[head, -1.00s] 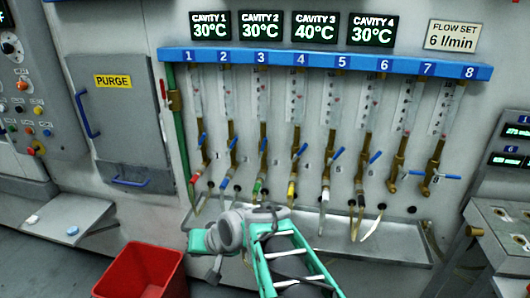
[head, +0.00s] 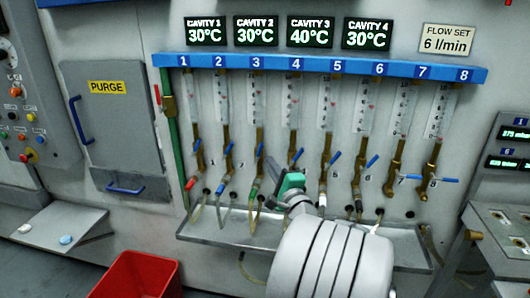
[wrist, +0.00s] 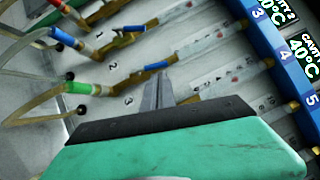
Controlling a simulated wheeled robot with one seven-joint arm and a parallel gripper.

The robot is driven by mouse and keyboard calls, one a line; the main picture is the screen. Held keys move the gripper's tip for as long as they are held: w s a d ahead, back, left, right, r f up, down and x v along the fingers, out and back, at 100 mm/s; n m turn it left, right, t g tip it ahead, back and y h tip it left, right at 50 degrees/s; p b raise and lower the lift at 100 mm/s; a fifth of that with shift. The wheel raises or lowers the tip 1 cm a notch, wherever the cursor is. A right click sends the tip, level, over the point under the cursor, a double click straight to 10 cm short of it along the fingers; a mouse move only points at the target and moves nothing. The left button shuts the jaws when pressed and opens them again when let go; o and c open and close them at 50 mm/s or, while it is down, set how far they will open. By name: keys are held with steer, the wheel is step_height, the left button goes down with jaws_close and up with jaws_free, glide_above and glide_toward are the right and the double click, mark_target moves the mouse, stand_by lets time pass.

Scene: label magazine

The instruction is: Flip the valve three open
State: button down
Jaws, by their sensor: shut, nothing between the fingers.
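Valve three (wrist: 160,65) has a blue lever on a brass fitting, above a hose with a green band (wrist: 85,88), in the wrist view. My gripper (wrist: 160,84) is shut and empty, its thin grey fingers close beside that lever; I cannot tell whether they touch it.
Valve two's lever (wrist: 136,28) is close by on one side, and valve four's lever (head: 297,155) on the other. A metal drip tray (head: 210,228) runs below the hoses. A red bin (head: 135,275) stands at the lower left.

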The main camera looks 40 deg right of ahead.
mark_target(261, 149)
steer(key=p+x, duration=0.1)
steer(key=x, duration=0.4)
steer(key=shift+w+d, duration=0.1)
steer(key=shift+w, duration=0.25)
